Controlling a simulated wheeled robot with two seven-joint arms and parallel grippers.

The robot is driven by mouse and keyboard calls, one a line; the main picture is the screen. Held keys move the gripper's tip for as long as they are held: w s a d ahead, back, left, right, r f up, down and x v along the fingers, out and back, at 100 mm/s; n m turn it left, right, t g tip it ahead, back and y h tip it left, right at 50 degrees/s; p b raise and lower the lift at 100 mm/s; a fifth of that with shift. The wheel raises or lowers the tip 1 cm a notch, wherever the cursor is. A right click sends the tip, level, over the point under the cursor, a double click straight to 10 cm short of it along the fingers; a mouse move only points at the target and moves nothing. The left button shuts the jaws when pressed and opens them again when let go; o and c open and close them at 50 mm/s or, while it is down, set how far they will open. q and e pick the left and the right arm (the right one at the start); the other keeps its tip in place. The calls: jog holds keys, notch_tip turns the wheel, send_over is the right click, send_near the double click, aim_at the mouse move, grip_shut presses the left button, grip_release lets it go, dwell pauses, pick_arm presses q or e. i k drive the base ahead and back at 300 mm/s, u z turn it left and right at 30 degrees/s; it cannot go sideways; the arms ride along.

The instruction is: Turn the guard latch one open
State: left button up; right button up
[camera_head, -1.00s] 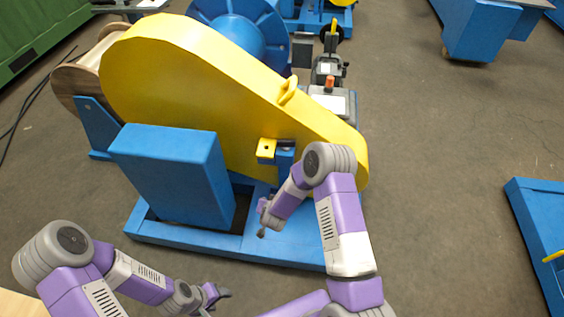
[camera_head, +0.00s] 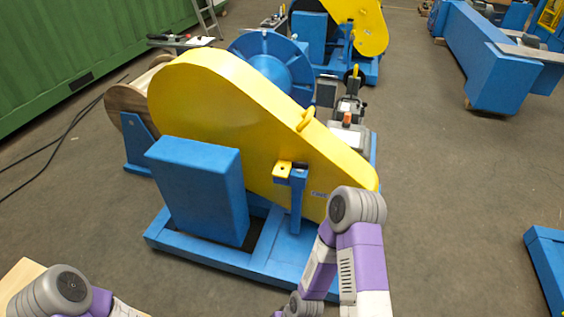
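The yellow chain guard (camera_head: 225,105) stands upright on the blue base frame (camera_head: 215,259). On its near face is a small yellow block (camera_head: 283,170), beside a blue upright post (camera_head: 297,203). This looks like a guard latch, but its open or closed state is too small to tell. My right arm comes up from the bottom and bends down again in front of the guard's right end. Its wrist (camera_head: 303,306) is at the bottom edge, below and apart from the latch; its fingertips are not clearly visible. My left gripper is out of view below the bottom left.
A blue box (camera_head: 199,190) stands left of the latch on the frame. A yellow loop handle (camera_head: 306,120) sits on the guard's upper edge. A cable reel (camera_head: 133,102) is behind left. Blue equipment (camera_head: 545,262) is at the right edge. Floor between is clear.

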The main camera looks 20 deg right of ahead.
aim_at(300, 167)
jog(key=u, duration=0.25)
jog(key=i, duration=1.35)
jog(key=z, duration=0.5)
